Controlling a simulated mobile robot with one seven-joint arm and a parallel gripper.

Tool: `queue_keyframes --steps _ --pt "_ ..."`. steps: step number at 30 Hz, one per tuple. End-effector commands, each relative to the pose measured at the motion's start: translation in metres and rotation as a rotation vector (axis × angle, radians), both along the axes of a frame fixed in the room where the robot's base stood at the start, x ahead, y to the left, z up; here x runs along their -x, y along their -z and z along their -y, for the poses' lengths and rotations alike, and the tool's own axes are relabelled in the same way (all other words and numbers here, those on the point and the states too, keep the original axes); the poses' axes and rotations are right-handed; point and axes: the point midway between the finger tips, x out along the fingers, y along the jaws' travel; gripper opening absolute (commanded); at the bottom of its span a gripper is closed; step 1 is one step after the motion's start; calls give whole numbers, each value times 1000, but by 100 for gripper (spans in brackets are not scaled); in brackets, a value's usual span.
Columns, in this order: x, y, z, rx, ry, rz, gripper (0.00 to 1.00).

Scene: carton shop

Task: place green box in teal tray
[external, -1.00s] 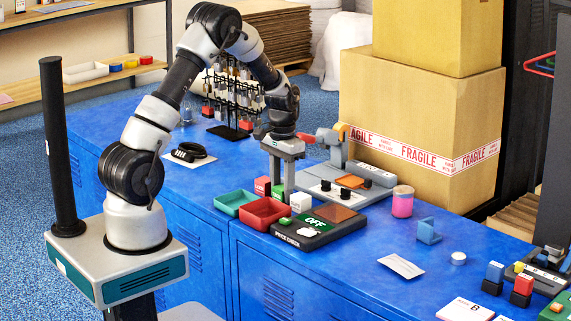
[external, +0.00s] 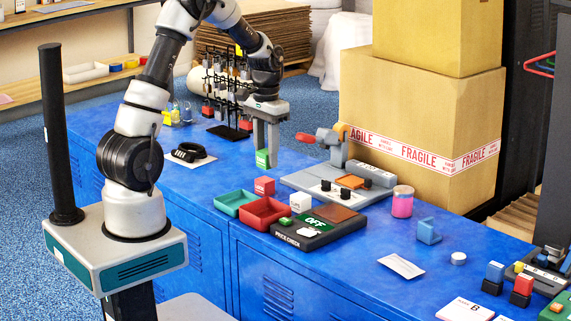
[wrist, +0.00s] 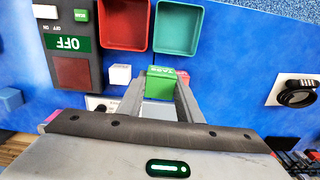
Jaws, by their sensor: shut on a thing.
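My gripper (external: 266,150) is shut on the green box (external: 262,158) and holds it above the blue counter. In the wrist view the green box (wrist: 160,84) sits between the fingertips of my gripper (wrist: 160,88). The teal tray (external: 232,203) stands on the counter, below and to the left of the held box in the external view. It looks empty, and it also shows in the wrist view (wrist: 178,28). A red tray (external: 265,212) stands beside it on the right.
A red box (external: 264,186) and a white box (external: 299,202) stand near the trays. A dark price-check unit (external: 318,232) with a green OFF display lies to the right. A grey device (external: 330,170) with a red handle and a lock rack (external: 228,95) stand behind.

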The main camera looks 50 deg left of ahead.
Motion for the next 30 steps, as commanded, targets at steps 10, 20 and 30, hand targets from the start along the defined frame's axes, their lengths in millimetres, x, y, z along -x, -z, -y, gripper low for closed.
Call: queue_keyframes --steps 10,20,30 --pt "75 11 -26 -2 -30 -2 10" --pt "75 59 -26 -2 -30 -1 10" --pt "75 97 -26 -2 -30 -1 10"
